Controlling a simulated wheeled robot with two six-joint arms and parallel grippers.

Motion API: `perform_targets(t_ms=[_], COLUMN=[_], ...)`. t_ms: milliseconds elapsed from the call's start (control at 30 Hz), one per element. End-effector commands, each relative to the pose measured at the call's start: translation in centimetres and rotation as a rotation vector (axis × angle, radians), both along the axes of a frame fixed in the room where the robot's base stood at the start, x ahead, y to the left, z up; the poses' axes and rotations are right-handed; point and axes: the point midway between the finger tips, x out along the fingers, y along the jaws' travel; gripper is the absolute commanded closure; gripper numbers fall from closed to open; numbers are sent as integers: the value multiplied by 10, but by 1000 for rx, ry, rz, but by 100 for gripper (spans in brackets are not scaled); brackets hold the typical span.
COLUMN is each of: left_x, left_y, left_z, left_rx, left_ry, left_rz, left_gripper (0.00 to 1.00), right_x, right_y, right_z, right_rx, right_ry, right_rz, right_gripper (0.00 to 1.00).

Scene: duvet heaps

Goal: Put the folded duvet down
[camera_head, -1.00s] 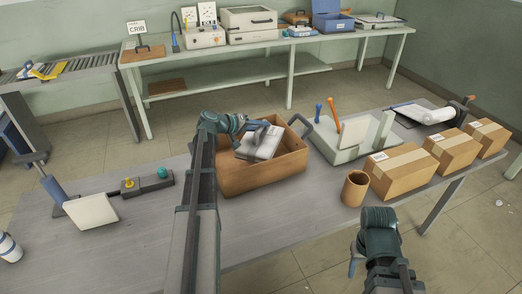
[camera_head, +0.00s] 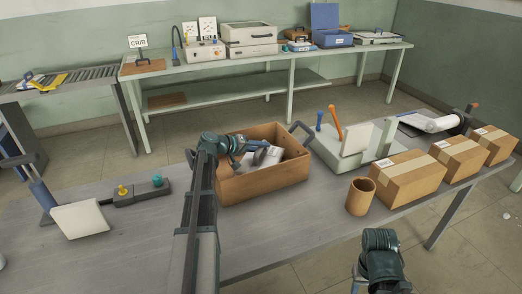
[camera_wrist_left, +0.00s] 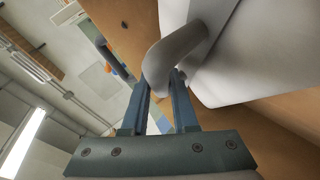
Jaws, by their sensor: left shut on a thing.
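My left gripper (camera_head: 262,157) reaches into an open brown box (camera_head: 262,192) on the grey table. It is shut on a pale grey curved part, like a handle, of a white boxy thing (camera_head: 274,155). This white thing (camera_wrist_left: 250,55) and the fingers (camera_wrist_left: 163,105) fill much of the left wrist view. The thing is at least partly inside the box; the box wall hides its lower side, so whether it touches the bottom is unclear. It looks rigid, and I see no cloth duvet. My right arm (camera_head: 382,262) is at the lower right; its fingertips are not clear.
A brown cup (camera_head: 360,196) and several taped cartons (camera_head: 407,179) stand right of the box. A pale device with an orange lever (camera_head: 343,140) is behind them. A switch box (camera_head: 142,192) and a tilted white plate (camera_head: 80,220) are at left. The table between is clear.

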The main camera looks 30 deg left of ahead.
Motion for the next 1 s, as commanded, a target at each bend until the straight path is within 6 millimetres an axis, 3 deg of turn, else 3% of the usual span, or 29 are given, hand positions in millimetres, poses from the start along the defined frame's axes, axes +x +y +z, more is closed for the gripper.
perform_targets(t_ms=[167, 200, 333, 700, 1000], left_x=[0, 0, 0, -1, -46], left_y=[0, 0, 0, 0, 27], left_z=[-4, -2, -2, 3, 27], left_rx=[-1, 0, 0, 0, -1], left_ry=[-1, 0, 0, 0, -1], left_rz=[0, 0, 0, 0, 5], left_gripper=[100, 66, 43, 43, 43], right_x=[0, 0, 0, 0, 0], right_y=[0, 0, 0, 0, 0], right_z=[-4, -2, -2, 3, 27], right_rx=[0, 0, 0, 0, 0], right_ry=[0, 0, 0, 0, 0], right_rz=[0, 0, 0, 0, 0], right_gripper=[50, 50, 50, 50, 50])
